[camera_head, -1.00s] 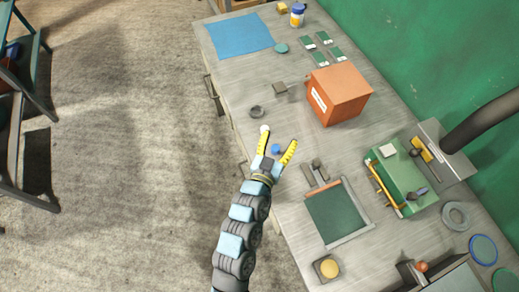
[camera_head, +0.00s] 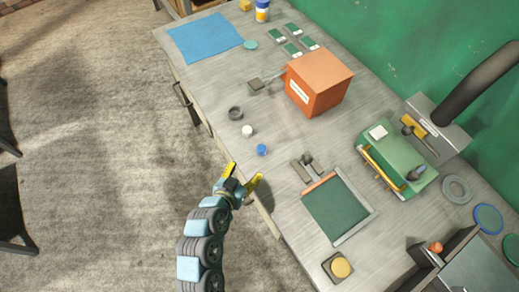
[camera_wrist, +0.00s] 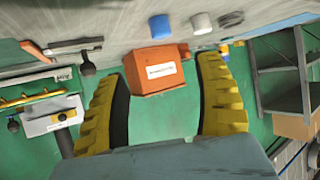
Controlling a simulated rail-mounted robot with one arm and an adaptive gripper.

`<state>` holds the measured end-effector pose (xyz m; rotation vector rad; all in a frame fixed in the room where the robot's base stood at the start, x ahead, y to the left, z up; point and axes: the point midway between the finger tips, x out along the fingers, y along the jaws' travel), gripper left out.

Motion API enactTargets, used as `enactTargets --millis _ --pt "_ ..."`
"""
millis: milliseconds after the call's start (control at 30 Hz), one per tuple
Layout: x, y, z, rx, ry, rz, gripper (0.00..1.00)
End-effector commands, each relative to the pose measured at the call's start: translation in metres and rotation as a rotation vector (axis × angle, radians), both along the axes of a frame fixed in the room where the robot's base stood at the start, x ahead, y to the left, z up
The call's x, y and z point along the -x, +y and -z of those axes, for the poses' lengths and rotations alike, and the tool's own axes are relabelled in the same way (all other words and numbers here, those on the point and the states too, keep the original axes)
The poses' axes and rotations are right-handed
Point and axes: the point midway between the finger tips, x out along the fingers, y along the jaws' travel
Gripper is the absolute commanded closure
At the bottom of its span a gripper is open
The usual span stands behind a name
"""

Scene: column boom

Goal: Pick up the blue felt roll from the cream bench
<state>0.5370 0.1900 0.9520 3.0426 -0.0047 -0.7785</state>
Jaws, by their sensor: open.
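The blue felt roll (camera_head: 262,150), a small short cylinder, stands on the pale, greyish bench (camera_head: 205,82) near its front edge. In the wrist view the roll (camera_wrist: 160,24) shows at the top centre, beyond my fingers. My gripper (camera_head: 244,174) is open and empty at the bench's front edge, apart from the roll, with its yellow fingers pointing towards the bench. In the wrist view both yellow fingers (camera_wrist: 160,75) are spread wide with nothing gripped between them.
A white roll (camera_head: 247,131) and a dark ring-like roll (camera_head: 235,113) stand close to the blue one. An orange box (camera_head: 318,83) is behind them. A green tray (camera_head: 335,208) and a green machine (camera_head: 400,160) lie to the right. A blue cloth (camera_head: 205,38) lies at upper left.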

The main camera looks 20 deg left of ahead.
Motion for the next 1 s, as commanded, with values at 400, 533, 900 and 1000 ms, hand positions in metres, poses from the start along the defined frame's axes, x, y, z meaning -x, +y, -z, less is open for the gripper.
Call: enactTargets --millis 400,533,900,1000 --pt "-0.048 -0.001 0.025 -0.001 -0.001 0.003 0.31" --pt "-0.062 -0.001 0.034 0.002 0.001 0.002 0.31" --pt "-0.090 0.000 0.050 -0.001 0.002 0.000 0.31" --pt "-0.092 0.000 0.051 -0.001 0.001 0.000 0.31"
